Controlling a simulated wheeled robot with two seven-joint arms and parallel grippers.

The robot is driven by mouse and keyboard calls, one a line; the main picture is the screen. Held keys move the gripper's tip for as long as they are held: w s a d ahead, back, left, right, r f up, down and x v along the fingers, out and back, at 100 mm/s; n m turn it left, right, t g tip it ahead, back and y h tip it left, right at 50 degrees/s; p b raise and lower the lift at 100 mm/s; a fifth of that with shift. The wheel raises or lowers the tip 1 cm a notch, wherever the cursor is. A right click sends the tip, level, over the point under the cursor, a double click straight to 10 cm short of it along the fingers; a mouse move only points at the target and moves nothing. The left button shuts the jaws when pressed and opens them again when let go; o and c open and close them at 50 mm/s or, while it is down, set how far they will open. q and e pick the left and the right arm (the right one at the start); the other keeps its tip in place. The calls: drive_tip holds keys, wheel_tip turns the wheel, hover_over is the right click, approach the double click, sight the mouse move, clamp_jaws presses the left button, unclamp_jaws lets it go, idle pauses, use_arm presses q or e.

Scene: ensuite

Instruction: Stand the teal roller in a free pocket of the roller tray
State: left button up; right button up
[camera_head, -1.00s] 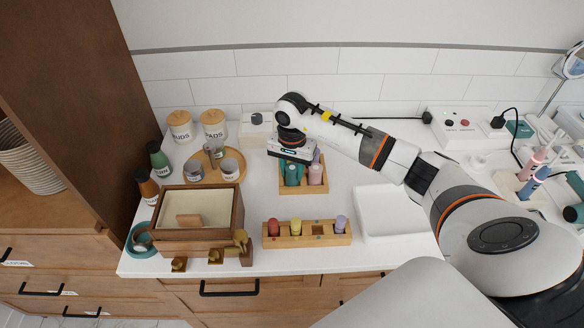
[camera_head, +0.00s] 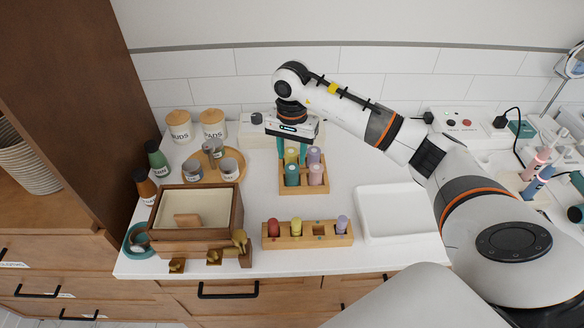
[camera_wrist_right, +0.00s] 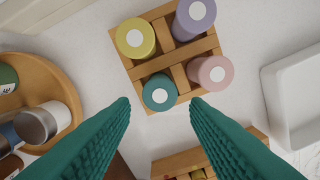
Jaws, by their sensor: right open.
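The teal roller (camera_head: 292,178) stands upright in the front-left pocket of the wooden roller tray (camera_head: 304,190). In the right wrist view the teal roller (camera_wrist_right: 159,92) shows its round top with a white dot, beside the tray's wooden divider (camera_wrist_right: 181,76). Yellow (camera_head: 290,155), purple (camera_head: 314,155) and pink (camera_head: 316,175) rollers stand in the other pockets. My right gripper (camera_head: 291,150) is open and empty, above and behind the teal roller. Its teal fingers are apart in the right wrist view (camera_wrist_right: 160,103), with nothing between them. My left gripper is out of view.
A wooden rack (camera_head: 340,240) with red, yellow and purple rollers stands at the counter's front. A white basin tray (camera_head: 390,215) lies to the right. A wooden box (camera_head: 165,235) and a round tray with jars (camera_head: 197,177) are to the left. Bare counter lies around the roller tray.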

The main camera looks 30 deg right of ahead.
sight(292, 168)
wheel_tip(292, 168, up, 6)
drive_tip(key=shift+f+b, duration=0.15)
drive_tip(key=shift+b, duration=0.25)
idle(0.3)
